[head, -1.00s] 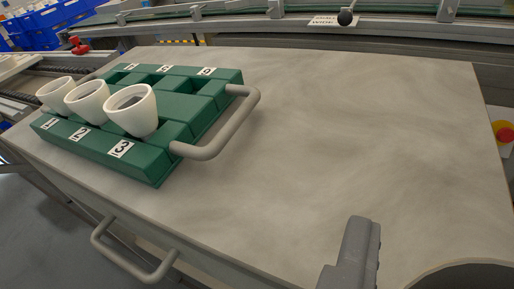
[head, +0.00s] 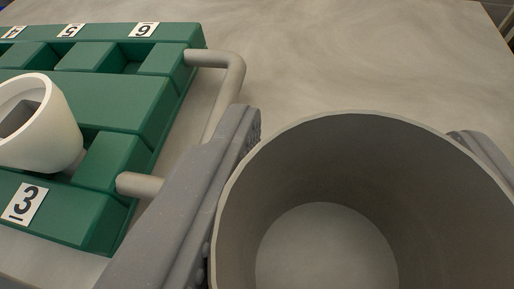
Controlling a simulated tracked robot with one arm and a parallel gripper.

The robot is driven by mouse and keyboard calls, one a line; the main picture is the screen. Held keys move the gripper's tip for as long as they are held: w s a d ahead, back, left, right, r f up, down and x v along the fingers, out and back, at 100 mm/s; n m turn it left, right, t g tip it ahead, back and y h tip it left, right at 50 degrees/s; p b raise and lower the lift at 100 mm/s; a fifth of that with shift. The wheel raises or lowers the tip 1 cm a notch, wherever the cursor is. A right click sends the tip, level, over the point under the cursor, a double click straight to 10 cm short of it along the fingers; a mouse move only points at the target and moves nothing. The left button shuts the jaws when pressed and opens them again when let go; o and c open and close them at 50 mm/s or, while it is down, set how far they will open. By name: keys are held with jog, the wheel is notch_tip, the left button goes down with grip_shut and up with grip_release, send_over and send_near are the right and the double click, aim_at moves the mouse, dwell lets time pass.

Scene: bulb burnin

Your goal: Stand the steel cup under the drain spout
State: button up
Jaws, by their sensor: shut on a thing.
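The steel cup (head: 330,150) is a wide grey open-topped vessel at the lower right of the head view, and I look down into its empty inside. My gripper (head: 350,140) has one finger at the cup's left side and the other at its right side, shut on it. The cup's base and lower outside are hidden, so I cannot tell whether it touches the table. No drain spout shows in this view.
A green tray (head: 120,95) with numbered slots and a grey handle (head: 235,75) lies at the left, close to my left finger. A white cup-shaped piece (head: 55,140) sits in slot 3. The grey tabletop (head: 350,50) is clear behind the steel cup.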

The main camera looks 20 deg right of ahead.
aim_at(315, 201)
jog(key=shift+w+a+f, duration=0.15)
jog(key=shift+w+a, duration=0.05)
jog(key=shift+w, duration=0.25)
jog(key=shift+s+f+b, duration=0.1)
jog(key=shift+f+b, duration=0.6)
jog(key=shift+f, duration=0.8)
jog(key=shift+f, duration=0.15)
jog(key=o, duration=1)
jog(key=shift+s+r, duration=0.1)
jog(key=shift+r, duration=0.1)
jog(key=p+v, duration=0.2)
jog(key=v, duration=0.9)
jog(key=shift+s+a, duration=0.2)
jog(key=shift+s, duration=0.1)
